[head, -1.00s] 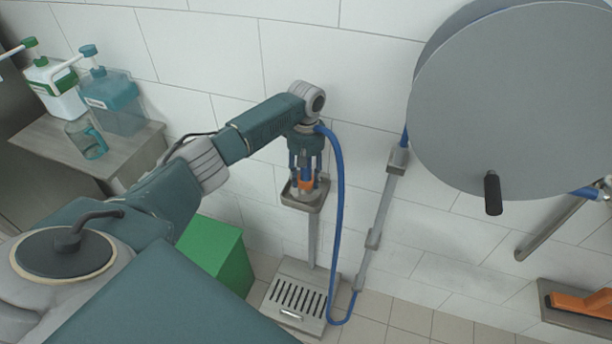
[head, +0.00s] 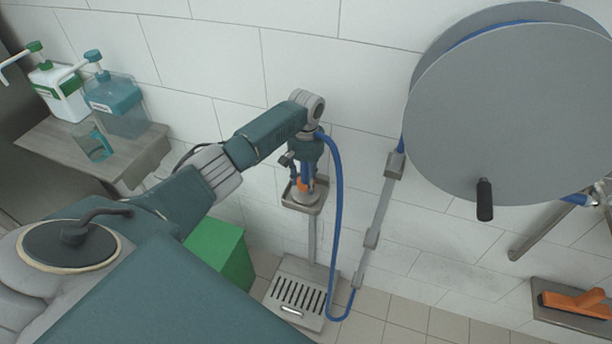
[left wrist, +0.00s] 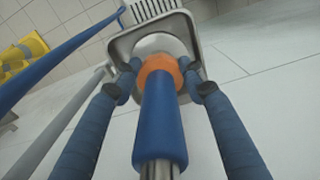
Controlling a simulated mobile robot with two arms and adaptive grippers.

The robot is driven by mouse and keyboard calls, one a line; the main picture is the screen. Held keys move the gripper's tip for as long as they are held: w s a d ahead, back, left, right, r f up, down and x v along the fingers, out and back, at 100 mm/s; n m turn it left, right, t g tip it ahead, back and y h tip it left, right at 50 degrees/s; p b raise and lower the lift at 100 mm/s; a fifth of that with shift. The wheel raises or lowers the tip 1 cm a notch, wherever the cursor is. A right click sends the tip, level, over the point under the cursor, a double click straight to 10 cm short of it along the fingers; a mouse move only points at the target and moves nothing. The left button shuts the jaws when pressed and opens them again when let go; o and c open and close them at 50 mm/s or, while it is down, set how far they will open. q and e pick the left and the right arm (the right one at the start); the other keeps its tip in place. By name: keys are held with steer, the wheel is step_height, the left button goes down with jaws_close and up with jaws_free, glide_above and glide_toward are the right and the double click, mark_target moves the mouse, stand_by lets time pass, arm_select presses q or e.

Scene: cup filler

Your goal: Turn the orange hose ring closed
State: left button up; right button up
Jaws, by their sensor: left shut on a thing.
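The orange hose ring (head: 302,184) sits at the end of the blue hose nozzle, low over a small grey wall-mounted holder (head: 304,208). In the left wrist view the orange ring (left wrist: 158,66) surrounds the lower end of the blue hose piece (left wrist: 160,125). My left gripper (head: 303,180) points down from above, its fingers on either side of the ring. In the left wrist view the left gripper (left wrist: 160,82) has its fingertips closed in on the ring from both sides. The far side of the ring is hidden. My right gripper is not in view.
A blue hose (head: 338,220) loops down beside the arm. A large grey reel (head: 510,110) is on the wall at right. A grated floor drain (head: 298,292) and green bin (head: 225,252) are below.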

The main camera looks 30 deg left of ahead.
arm_select(q)
steer(key=m+p, duration=0.1)
steer(key=m, duration=0.4)
steer(key=shift+d+m, duration=0.1)
steer(key=shift+m, duration=0.2)
steer(key=m, duration=0.5)
steer(key=shift+m, duration=0.3)
steer(key=o, duration=1.2)
steer(key=shift+r, duration=0.15)
step_height(320, 180, up, 12)
steer(key=shift+f, duration=0.1)
